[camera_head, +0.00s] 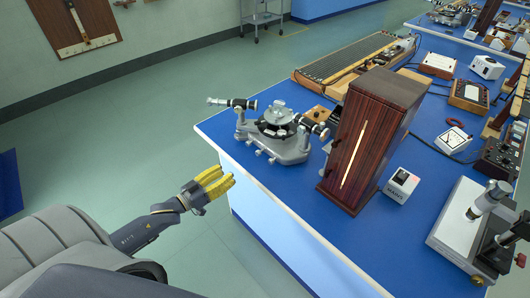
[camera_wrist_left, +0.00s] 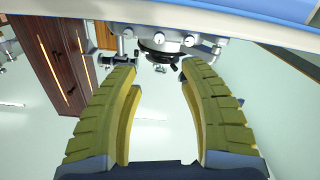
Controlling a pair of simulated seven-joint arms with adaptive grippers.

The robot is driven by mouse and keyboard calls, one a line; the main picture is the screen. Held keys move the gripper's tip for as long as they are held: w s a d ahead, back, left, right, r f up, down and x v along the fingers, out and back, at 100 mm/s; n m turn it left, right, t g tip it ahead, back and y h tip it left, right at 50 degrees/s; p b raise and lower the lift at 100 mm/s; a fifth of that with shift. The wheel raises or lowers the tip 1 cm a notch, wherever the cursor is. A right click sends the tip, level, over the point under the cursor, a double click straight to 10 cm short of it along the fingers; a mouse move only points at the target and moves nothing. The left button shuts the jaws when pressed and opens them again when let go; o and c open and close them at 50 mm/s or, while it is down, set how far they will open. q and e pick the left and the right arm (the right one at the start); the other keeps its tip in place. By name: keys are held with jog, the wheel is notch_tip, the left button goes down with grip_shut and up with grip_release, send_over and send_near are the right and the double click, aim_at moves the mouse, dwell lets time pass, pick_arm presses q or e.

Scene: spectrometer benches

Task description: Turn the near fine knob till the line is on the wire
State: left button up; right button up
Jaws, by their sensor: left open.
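The grey spectrometer (camera_head: 290,150) stands on the blue bench near its left corner, with a dark round table on top and a telescope tube (camera_head: 232,102) pointing left. Several small knobs (camera_head: 258,152) stick out along its near edge; I cannot tell which is the near fine knob. The line and the wire cannot be seen. My left gripper (camera_head: 217,181) has yellow fingers and is off the bench, left of and lower than the spectrometer, touching nothing. In the left wrist view my left gripper (camera_wrist_left: 160,68) is open and empty, with the spectrometer (camera_wrist_left: 165,45) beyond its fingertips. My right gripper is not in view.
A tall dark wooden box (camera_head: 372,125) with a bright vertical slit stands just right of the spectrometer. A small white box (camera_head: 401,183) and a grey-based stand (camera_head: 462,222) are farther right. The bench edge (camera_head: 240,168) lies between my left gripper and the spectrometer.

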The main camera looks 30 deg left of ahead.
aim_at(257, 154)
pick_arm(q)
jog(key=x, duration=1.6)
jog(key=shift+w+d, duration=0.15)
jog(key=shift+w, duration=0.15)
grip_shut()
